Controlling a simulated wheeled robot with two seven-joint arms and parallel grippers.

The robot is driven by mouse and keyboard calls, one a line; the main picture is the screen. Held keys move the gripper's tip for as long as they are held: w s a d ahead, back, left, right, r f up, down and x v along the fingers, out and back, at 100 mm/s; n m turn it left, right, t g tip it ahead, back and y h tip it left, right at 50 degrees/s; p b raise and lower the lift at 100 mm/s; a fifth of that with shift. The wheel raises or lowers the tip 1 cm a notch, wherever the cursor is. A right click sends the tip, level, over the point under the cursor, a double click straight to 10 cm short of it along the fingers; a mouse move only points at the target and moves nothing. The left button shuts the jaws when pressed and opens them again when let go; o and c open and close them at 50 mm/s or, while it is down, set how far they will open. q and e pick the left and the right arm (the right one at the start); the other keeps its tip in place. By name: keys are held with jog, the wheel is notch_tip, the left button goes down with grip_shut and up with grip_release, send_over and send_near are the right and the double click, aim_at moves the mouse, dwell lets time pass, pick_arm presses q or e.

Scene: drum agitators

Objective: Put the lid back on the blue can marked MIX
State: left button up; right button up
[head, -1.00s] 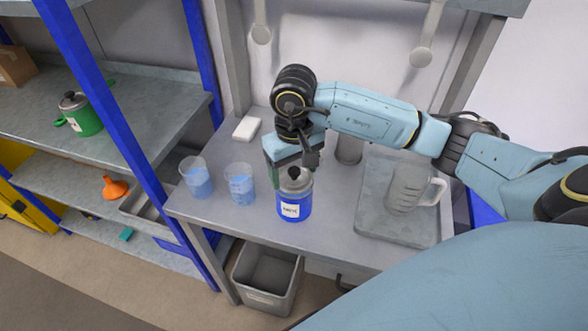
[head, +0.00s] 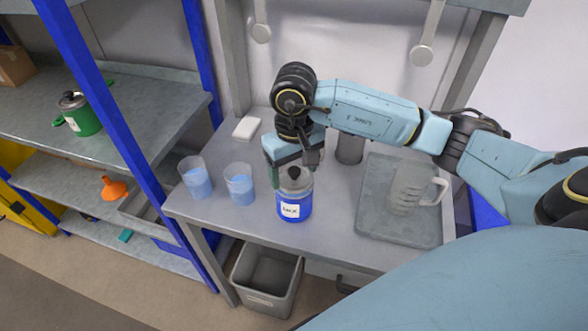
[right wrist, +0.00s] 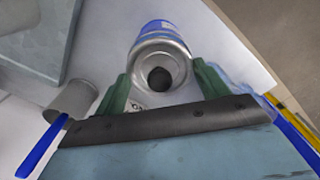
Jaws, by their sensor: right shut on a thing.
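The blue can (head: 305,208) with a white label, its lettering blurred, stands upright near the front of the grey table. Its grey metal lid (head: 299,185) with a dark knob is at the can's top, and I cannot tell if it is fully seated. My right gripper (head: 295,170) comes down from behind and above, shut on the lid. In the right wrist view, the green fingers (right wrist: 160,88) stand on both sides of the lid (right wrist: 177,62), with the blue can (right wrist: 155,28) beyond it. My left gripper is not in view.
Two beakers of blue liquid (head: 240,185) stand left of the can. A white block (head: 246,128) lies behind them. A clear jug (head: 408,190) stands on a grey tray (head: 380,235) at right. A grey cylinder (head: 349,150) is behind. A green lidded pot (head: 83,120) sits on the left shelf.

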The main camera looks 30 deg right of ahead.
dwell(0.3)
jog(key=o, duration=1.1)
jog(key=shift+c, duration=0.2)
jog(key=shift+r+p, duration=1.55)
jog(key=shift+r, duration=2)
grip_shut()
jog(key=shift+f+b, duration=0.25)
jog(key=shift+b, duration=0.05)
